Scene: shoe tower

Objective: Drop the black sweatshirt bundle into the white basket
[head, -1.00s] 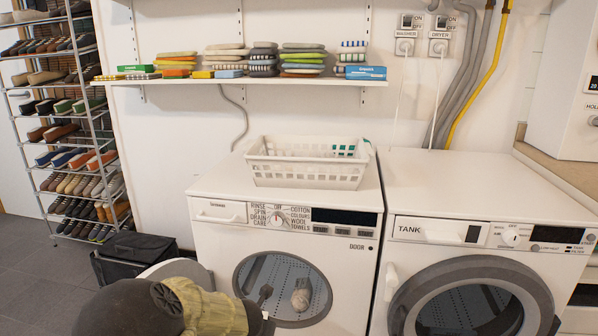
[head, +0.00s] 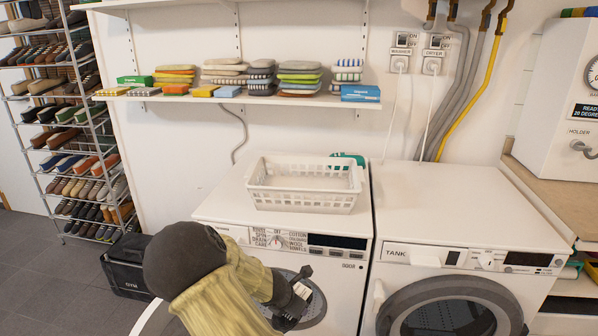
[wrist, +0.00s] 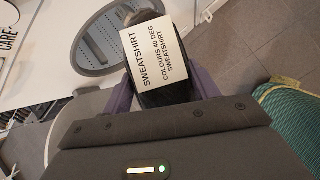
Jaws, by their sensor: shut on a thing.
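The black sweatshirt bundle (wrist: 157,96) is in my gripper in the wrist view. It has a white label reading SWEATSHIRT, COLOURS 40 DEG. My gripper (wrist: 162,88) is shut on it, with a finger on each side. Most of the bundle is hidden by my gripper. The white basket (head: 303,201) stands upright on the washer top, above and behind my gripper. I see nothing inside it.
The washer (head: 345,275) has a control panel below the basket. The dryer (head: 455,200) stands to its right, its top clear. A teal item (head: 347,160) is behind the basket. A shelf (head: 245,98) hangs above. A green mesh item (wrist: 290,125) is at the wrist view's right.

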